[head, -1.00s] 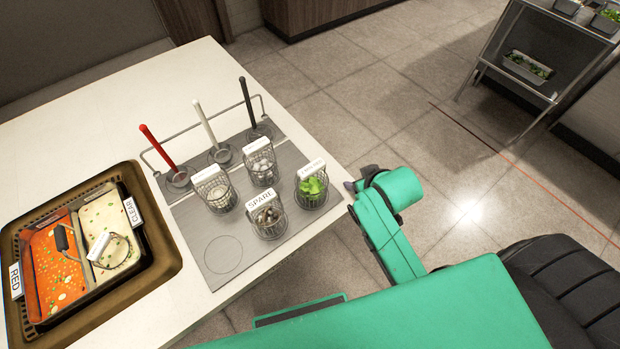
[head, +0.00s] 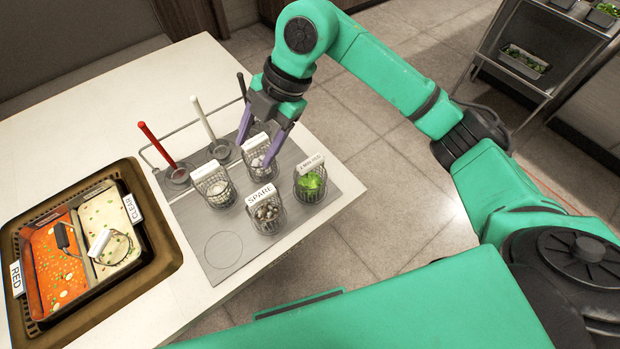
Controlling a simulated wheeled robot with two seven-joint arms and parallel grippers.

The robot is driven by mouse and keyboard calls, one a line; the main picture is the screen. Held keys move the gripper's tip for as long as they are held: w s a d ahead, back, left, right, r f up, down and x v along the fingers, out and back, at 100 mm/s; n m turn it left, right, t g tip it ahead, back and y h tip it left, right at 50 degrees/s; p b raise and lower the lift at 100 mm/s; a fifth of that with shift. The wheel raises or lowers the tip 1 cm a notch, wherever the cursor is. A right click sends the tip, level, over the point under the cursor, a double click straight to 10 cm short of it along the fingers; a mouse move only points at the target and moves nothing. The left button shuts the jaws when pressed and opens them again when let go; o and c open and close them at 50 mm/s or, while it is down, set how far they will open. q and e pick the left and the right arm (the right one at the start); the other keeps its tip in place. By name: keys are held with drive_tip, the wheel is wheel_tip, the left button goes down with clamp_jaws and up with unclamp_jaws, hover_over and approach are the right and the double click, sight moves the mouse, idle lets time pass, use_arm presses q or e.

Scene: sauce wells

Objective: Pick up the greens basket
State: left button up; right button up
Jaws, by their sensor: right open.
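The greens basket (head: 311,184) is a wire basket with bright green leaves and a white tag on its rim. It stands upright on the right side of the grey plate (head: 228,249). My right gripper (head: 253,158) comes in from the upper right with its two purple fingers open. Its fingers are up and to the left of the greens basket, around or just above a wire basket with pale contents (head: 262,172); I cannot tell whether they touch it. My left gripper is not in view.
The spare basket (head: 267,218) and another pale basket (head: 214,189) stand close by on the plate. Red (head: 157,145), white (head: 204,119) and black upright handles stand behind. A soup tray (head: 150,230) is at left. The table's right edge is near the greens.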

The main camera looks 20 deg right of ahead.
sight(311, 161)
drive_tip(key=d+f+m+h, duration=0.1)
drive_tip(key=d+h, duration=0.1)
drive_tip(key=d, duration=0.1)
drive_tip(key=w+d+f+m+h, duration=0.1)
drive_tip(key=d+f, duration=0.1)
drive_tip(key=d, duration=0.2)
drive_tip(key=d+f+m+h, duration=0.1)
drive_tip(key=d+h, duration=0.1)
drive_tip(key=d, duration=0.1)
drive_tip(key=shift+w+d+f+m+h+b, duration=0.2)
drive_tip(key=shift+w+f+m+h+b, duration=0.1)
drive_tip(key=shift+w+f, duration=0.1)
wheel_tip(311, 161, down, 10)
drive_tip(key=p, duration=0.3)
drive_tip(key=shift+w+d+r, duration=0.1)
drive_tip(key=shift+w+r, duration=0.05)
drive_tip(key=shift+r, duration=0.05)
clamp_jaws()
